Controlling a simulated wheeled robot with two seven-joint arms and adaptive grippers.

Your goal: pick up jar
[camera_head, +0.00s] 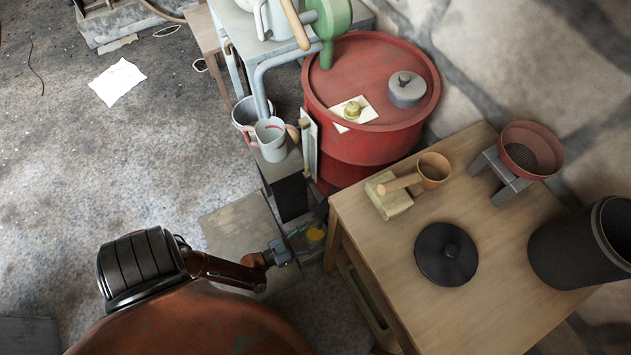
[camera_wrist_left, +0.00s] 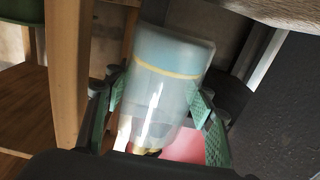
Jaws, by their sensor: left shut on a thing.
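A translucent jar (camera_wrist_left: 168,88) with a pale blue top and a thin yellow band stands tilted in the middle of the left wrist view. My left gripper (camera_wrist_left: 157,106) has its green finger pads on both sides of the jar and is shut on it. In the head view my left gripper (camera_head: 303,241) is low down in the gap left of the wooden table (camera_head: 470,322). The jar is hard to make out there, as it is small and partly hidden by the fingers. My right gripper is not in view.
The table bears a black lid (camera_head: 446,254), a wooden dipper (camera_head: 433,170), a red sieve (camera_head: 528,150) and a dark pot (camera_head: 572,250). A red barrel (camera_head: 360,150) stands behind the gap. A table leg (camera_wrist_left: 68,70) is close beside the jar. Open floor lies left.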

